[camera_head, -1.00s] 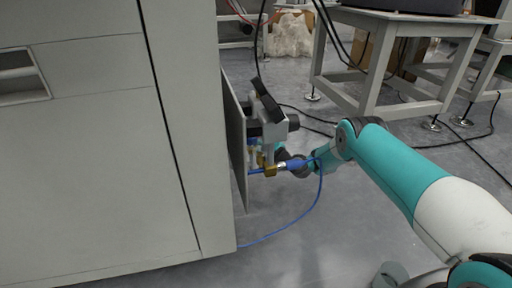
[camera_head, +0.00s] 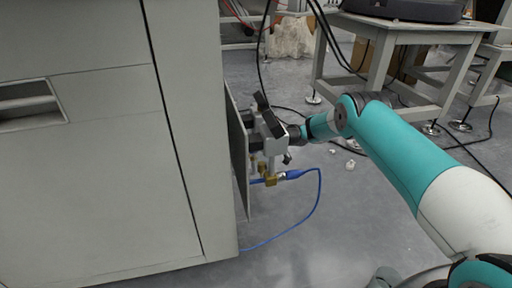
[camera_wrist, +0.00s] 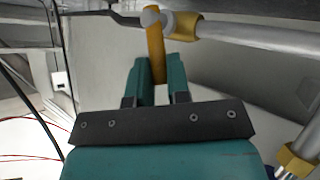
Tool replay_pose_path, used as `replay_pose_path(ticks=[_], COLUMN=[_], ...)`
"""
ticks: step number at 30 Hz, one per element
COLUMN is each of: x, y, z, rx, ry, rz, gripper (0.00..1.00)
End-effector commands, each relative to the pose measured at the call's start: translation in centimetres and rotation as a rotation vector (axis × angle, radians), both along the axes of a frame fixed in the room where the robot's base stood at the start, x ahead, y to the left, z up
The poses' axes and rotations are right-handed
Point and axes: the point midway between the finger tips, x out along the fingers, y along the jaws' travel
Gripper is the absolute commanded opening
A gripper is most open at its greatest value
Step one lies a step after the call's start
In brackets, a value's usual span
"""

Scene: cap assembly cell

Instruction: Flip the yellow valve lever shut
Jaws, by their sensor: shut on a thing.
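The yellow valve lever (camera_wrist: 155,50) hangs from a round grey pivot at the top of the wrist view, crosswise to a silver pipe (camera_wrist: 250,37) with a brass collar (camera_wrist: 183,27). My gripper (camera_wrist: 159,68) is shut on the lever's lower end, with one teal finger on each side. In the head view, my gripper and wrist are close to a thin upright panel (camera_head: 238,160) beside the cabinet. There the lever is too small or hidden to make out; a brass fitting (camera_head: 270,180) with a blue hose (camera_head: 319,195) shows just below my wrist.
A large grey cabinet (camera_head: 90,180) fills the left of the head view. A grey table (camera_head: 400,30) stands behind, with cables on the floor. Open floor (camera_head: 350,215) lies right of the panel. A second brass collar (camera_wrist: 297,165) is at lower right in the wrist view.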

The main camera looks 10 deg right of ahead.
Motion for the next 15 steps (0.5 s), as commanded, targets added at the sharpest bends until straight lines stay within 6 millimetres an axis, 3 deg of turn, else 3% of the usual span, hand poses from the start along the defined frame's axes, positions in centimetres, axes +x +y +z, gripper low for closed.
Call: replay_pose_path(ticks=[15], x=[1.3], y=[-0.2], z=[0.2], rx=[0.0], ry=[0.235], rz=[-0.004], gripper=[0.0])
